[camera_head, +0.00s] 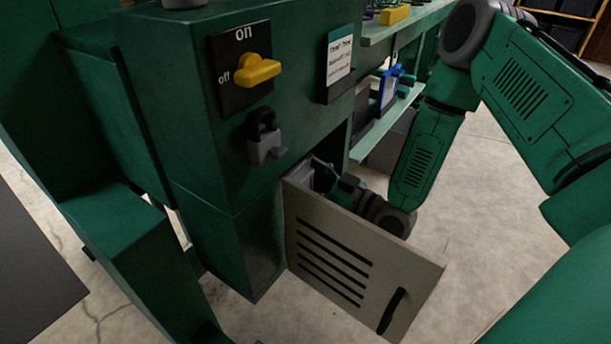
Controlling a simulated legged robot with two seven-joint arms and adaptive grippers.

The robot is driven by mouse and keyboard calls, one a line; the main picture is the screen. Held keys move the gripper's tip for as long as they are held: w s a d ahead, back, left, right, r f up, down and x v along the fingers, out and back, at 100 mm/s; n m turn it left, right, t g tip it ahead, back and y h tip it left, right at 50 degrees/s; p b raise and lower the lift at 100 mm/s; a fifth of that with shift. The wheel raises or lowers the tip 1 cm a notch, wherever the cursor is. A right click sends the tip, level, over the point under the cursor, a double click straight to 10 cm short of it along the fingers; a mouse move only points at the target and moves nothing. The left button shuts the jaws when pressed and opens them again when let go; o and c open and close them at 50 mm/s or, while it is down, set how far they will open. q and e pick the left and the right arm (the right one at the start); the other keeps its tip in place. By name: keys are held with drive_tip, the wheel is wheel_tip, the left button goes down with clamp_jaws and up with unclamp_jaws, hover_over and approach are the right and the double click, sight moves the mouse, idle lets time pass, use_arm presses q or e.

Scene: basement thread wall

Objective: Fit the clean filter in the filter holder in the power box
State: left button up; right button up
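The green power box (190,120) stands at the left centre, with its beige slotted door (350,265) swung open toward me. My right arm comes in from the right, and my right gripper (325,178) is behind the door's upper edge, at the box opening. The door and the wrist hide most of its fingers, so I cannot tell whether it holds anything. A light grey edge (300,172) shows beside it; I cannot tell whether it is the filter or part of the box. The filter holder is hidden. My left gripper is not in view.
A yellow switch (258,70) with on and off marks and a grey padlock (265,140) stick out of the box front. A white card (339,60) is at its right. Shelves behind hold a blue-framed item (388,90) and a yellow block (395,14).

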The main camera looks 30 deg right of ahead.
drive_tip(key=v, duration=1.2)
drive_tip(key=shift+s, duration=0.1)
